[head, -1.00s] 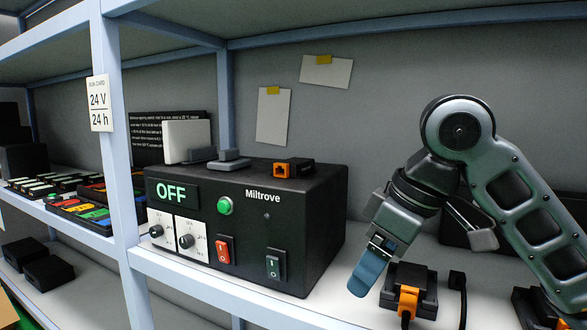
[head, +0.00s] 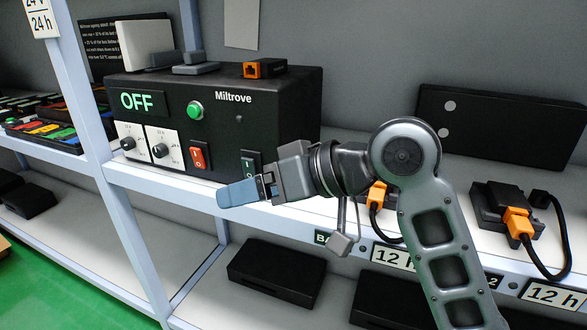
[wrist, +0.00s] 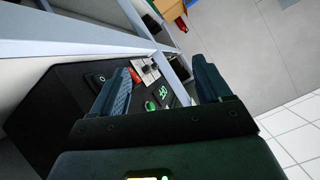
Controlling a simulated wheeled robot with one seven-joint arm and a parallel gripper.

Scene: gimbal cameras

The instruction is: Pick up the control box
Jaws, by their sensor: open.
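A large black box labelled Miltrove (head: 225,125) stands on the upper shelf, with a lit OFF display, a green button, two dials and two rocker switches; it best fits the name control box. It also shows tilted in the wrist view (wrist: 55,110). My gripper (head: 238,193) is in front of the box's lower front, by the shelf edge, and apart from it as far as I can tell. In the wrist view my gripper (wrist: 161,65) has its two fingers spread with nothing between them; the dials and display show beyond. The box's back is hidden.
Small black units with orange plugs (head: 518,222) and a black case (head: 505,125) are to the right. A blue-grey post (head: 78,90) stands left. Black boxes (head: 277,270) lie below.

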